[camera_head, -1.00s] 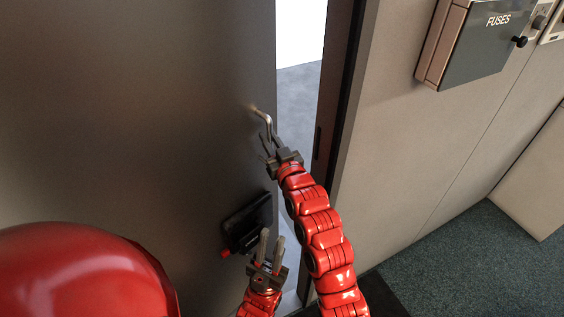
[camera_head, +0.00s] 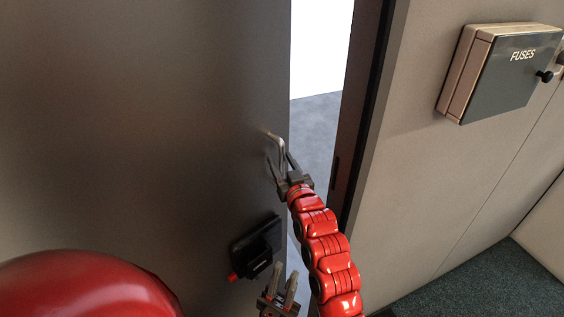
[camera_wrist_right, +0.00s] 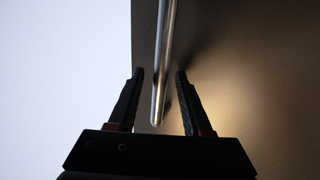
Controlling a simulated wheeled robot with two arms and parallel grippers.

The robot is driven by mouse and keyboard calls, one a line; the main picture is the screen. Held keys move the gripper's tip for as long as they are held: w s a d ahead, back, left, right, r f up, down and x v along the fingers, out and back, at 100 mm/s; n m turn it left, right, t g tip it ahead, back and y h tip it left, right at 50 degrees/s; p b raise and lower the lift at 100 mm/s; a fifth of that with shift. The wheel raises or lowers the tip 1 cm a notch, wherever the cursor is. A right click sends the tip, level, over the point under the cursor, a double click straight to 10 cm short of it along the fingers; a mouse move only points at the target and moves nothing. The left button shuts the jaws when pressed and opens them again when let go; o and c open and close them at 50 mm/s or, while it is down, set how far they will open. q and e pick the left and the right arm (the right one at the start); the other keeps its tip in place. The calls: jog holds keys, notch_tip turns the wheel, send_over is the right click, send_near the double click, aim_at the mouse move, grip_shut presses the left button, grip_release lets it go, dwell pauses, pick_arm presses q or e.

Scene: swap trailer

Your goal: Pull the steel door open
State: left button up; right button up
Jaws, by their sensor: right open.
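The dark grey steel door (camera_head: 140,110) fills the left of the head view and stands ajar. Its bent metal lever handle (camera_head: 276,138) is near the door's free edge. It also shows in the right wrist view (camera_wrist_right: 163,70), its end between the fingers. My right gripper (camera_head: 279,164) is open around the handle's end, with gaps visible on both sides in the wrist view (camera_wrist_right: 160,72). A black lock box (camera_head: 255,246) with a red part sits lower on the door. My left gripper (camera_head: 286,277) is open and empty below the handle, right of that box.
A bright gap with grey floor (camera_head: 313,125) shows between the door edge and the dark door frame (camera_head: 358,110). A box marked FUSES (camera_head: 505,75) is on the wall to the right. Dark carpet (camera_head: 470,290) at the lower right is clear.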

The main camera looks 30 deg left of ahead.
jog(key=shift+s+d+f, duration=0.1)
jog(key=shift+s+d, duration=0.2)
jog(key=shift+d, duration=0.05)
jog(key=b+v, duration=0.3)
jog(key=v, duration=1.3)
jog(key=shift+s+d, duration=0.2)
